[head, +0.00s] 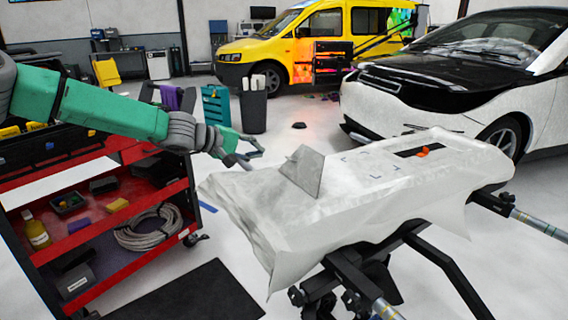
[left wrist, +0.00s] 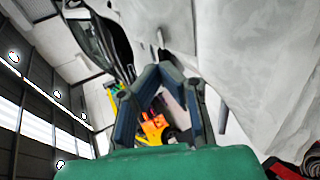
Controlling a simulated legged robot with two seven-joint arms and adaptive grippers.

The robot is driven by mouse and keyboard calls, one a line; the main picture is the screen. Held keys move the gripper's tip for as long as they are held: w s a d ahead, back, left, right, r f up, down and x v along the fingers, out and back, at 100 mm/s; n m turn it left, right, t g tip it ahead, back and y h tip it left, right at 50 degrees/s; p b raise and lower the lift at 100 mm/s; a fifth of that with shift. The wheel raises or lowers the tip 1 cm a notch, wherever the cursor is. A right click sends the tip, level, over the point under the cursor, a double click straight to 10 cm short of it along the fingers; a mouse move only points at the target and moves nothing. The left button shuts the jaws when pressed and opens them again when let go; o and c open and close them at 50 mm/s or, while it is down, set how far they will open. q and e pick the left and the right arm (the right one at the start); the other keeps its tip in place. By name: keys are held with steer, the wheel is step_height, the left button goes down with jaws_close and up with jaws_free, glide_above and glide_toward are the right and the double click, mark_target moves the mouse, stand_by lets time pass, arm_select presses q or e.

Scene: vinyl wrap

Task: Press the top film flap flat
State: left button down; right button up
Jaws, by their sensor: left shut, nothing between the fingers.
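A white film sheet (head: 345,205) drapes over a long panel on a stand, with loose edges hanging down. A grey, roughly triangular film flap (head: 305,171) stands up from the panel's left part. My left gripper (head: 253,158) is to the left of the flap, apart from it, near the panel's far left edge. Its fingers are shut with nothing between them. In the left wrist view, the fingers (left wrist: 168,72) show at the middle and white film (left wrist: 245,60) fills the upper right. I cannot single out the flap there. My right gripper is not in view.
An orange item (head: 423,152) lies by a dark slot in the panel's right part. The black stand (head: 400,250) has projecting bars. A red tool cart (head: 100,210) stands at left. Behind are a bin (head: 253,110), a yellow van (head: 300,45) and a wrapped car (head: 440,90).

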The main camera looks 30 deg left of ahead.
mark_target(288, 158)
arm_select(q)
steer(key=b+x, duration=0.2)
steer(key=x, duration=0.6)
steer(key=shift+f, duration=0.15)
steer(key=shift+w+d+f, duration=0.15)
steer(key=shift+w+d, duration=0.15)
steer(key=shift+w, duration=0.2)
